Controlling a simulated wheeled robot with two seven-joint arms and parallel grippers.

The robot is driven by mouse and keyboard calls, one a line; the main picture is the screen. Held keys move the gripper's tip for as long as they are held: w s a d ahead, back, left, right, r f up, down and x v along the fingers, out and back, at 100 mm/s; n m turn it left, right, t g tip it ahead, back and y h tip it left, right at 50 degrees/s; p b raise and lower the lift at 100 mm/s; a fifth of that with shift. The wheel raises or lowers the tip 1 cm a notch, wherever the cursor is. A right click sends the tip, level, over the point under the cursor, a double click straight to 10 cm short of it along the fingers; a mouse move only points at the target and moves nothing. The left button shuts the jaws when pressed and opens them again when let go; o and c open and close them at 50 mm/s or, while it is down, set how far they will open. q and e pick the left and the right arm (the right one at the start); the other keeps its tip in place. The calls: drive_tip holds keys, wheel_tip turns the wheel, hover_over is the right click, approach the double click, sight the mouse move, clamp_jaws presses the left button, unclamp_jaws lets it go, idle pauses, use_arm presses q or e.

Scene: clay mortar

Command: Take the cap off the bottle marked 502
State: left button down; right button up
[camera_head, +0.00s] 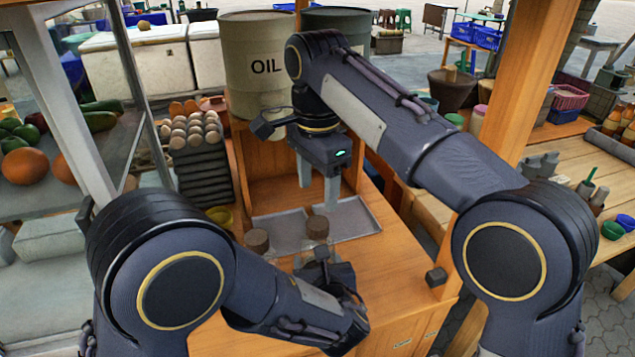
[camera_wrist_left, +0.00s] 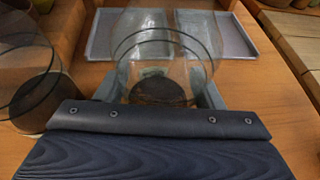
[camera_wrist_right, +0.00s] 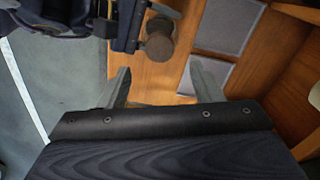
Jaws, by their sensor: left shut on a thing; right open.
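Two clear glass bottles with brown round caps stand side by side on the orange wooden counter. My left gripper (camera_head: 322,262) is shut on the right bottle (camera_wrist_left: 165,50), whose cap (camera_head: 317,227) is on and clear of the fingers. The other bottle (camera_wrist_left: 22,65) stands to its left, with its cap (camera_head: 256,240) on. I see no 502 marking on either. My right gripper (camera_head: 318,190) is open and empty, above and behind the held bottle. In the right wrist view a brown cap (camera_wrist_right: 158,47) lies beyond its fingers.
A grey metal tray (camera_head: 362,233) lies on the counter just behind the bottles. A stack of egg trays (camera_head: 205,180) stands at the left, and an oil drum (camera_head: 250,70) stands behind. A small dark block (camera_head: 436,277) sits at the counter's right edge.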

sight(318, 222)
drive_tip(key=m, duration=0.7)
drive_tip(key=shift+m, duration=0.3)
drive_tip(key=m, duration=0.4)
drive_tip(key=shift+m, duration=0.3)
drive_tip(key=shift+f, duration=4)
drive_tip(key=shift+c, duration=0.3)
